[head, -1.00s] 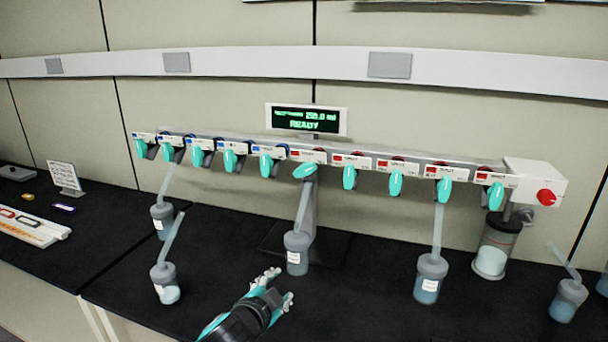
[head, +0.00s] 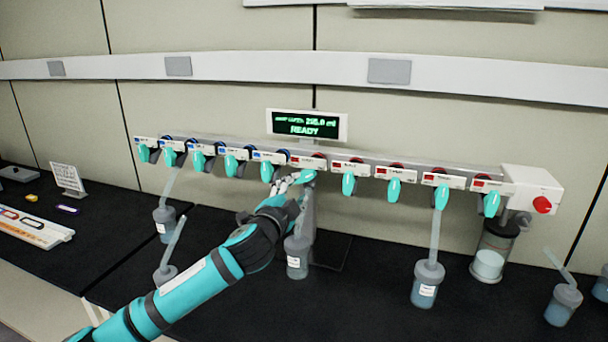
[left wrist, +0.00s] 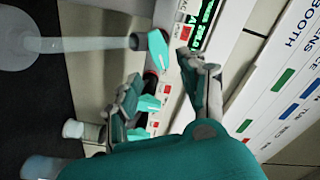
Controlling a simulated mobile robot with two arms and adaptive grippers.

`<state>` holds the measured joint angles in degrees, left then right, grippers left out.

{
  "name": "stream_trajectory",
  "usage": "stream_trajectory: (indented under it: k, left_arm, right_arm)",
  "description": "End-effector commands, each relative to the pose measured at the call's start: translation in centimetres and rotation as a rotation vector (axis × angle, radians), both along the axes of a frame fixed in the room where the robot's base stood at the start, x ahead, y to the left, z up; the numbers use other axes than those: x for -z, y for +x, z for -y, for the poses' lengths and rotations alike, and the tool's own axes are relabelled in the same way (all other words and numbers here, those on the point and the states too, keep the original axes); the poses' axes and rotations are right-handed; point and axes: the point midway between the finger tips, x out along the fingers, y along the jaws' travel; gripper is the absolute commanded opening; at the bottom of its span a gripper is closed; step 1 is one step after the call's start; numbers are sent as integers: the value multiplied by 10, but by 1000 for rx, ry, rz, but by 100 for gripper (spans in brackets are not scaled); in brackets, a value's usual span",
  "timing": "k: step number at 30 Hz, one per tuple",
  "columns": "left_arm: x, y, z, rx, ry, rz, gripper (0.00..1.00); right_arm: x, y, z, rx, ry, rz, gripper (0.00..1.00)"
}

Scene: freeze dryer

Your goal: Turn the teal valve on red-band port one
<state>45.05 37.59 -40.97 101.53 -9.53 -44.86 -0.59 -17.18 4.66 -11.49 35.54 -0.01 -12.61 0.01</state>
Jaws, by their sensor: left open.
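The teal valve on red-band port one (head: 306,175) is the leftmost valve under the red labels, and its handle lies tilted sideways while its neighbours hang down. It also shows in the left wrist view (left wrist: 158,48), just beyond the fingertips. My left gripper (head: 288,184) is at this valve, its fingers spread; in the left wrist view the open fingers (left wrist: 160,68) lie on either side below the handle. I cannot tell whether they touch it. The gripper hides part of the valve and tube. My right gripper is not in view.
A flask (head: 297,258) hangs below port one. Blue-band valves (head: 267,171) sit close on the left, red-band valves (head: 348,184) on the right. The display (head: 306,125) reads READY above. Another flask (head: 428,284) and a vessel (head: 488,262) stand right.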

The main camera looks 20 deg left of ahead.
Motion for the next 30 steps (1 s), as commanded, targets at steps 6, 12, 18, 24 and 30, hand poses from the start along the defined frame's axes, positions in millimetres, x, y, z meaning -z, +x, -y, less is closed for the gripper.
stream_trajectory:
  k: [6,12,18,24,30]
  left_arm:
    - [-3,43,2,-1,-1,-1,42]
    - [-1,63,2,-1,0,0,42]
    - [0,68,2,0,0,0,42]
    - [0,68,2,0,0,0,40]
    - [1,68,2,0,0,0,14]
  right_arm:
    - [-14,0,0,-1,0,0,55]
    - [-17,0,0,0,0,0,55]
    - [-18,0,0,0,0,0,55]
    - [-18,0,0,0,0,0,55]
    - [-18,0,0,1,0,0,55]
